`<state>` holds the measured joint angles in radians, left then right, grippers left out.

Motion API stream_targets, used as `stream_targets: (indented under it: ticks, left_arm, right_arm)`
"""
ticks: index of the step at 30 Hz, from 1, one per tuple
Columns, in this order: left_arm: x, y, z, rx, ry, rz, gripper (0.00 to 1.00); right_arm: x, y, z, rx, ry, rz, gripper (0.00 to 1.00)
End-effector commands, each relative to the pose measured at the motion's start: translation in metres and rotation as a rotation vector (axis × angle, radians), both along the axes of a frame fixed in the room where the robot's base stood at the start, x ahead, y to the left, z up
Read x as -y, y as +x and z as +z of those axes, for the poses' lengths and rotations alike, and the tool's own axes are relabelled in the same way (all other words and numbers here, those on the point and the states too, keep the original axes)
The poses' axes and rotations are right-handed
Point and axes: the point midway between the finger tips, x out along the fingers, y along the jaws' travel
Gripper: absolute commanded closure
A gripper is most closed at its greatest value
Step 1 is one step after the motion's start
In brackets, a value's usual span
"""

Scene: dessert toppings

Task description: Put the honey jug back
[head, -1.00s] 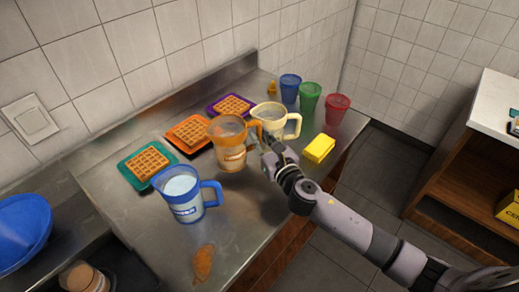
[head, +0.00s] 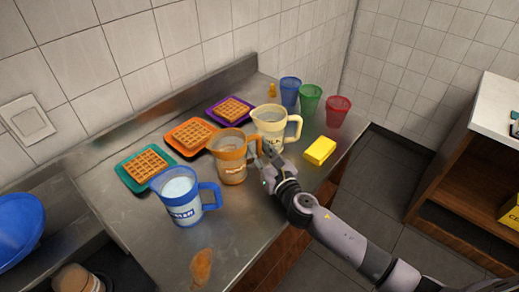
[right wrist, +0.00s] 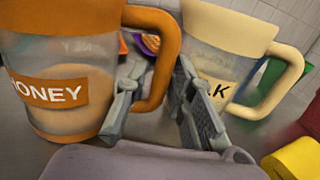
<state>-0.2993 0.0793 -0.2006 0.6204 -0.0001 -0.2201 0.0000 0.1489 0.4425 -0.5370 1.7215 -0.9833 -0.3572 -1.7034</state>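The honey jug (head: 231,168), orange with a clear body and a HONEY label, stands upright on the steel counter (head: 150,225). It also shows at the left in the right wrist view (right wrist: 55,91). My right gripper (head: 265,160) is at its handle. In the right wrist view my right gripper (right wrist: 158,80) has its fingers apart, one on each side of the handle's lower part, with a gap visible. The cream milk jug (head: 268,126) stands just behind and right of the honey jug. My left gripper is not in view.
A blue jug (head: 181,210) stands at the front left. Waffles lie on teal, orange and purple plates along the back. Blue, green and red cups (head: 337,112) and a yellow block (head: 320,150) are at the right.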

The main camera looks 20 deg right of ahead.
Motion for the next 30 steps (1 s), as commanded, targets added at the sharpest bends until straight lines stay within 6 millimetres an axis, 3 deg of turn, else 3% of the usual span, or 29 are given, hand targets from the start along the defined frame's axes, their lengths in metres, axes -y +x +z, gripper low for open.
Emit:
stream_targets:
  ticks: [8, 21, 30]
  left_arm:
    - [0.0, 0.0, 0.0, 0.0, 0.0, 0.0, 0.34]
    - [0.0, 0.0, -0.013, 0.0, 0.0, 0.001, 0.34]
    - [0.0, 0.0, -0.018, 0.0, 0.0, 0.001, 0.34]
  right_arm:
    - [0.001, -0.005, 0.0, -0.001, -0.001, 0.0, 0.78]
    - [0.017, -0.091, -0.001, -0.002, -0.001, 0.002, 0.78]
    - [0.023, -0.117, 0.001, 0.0, 0.0, 0.001, 0.78]
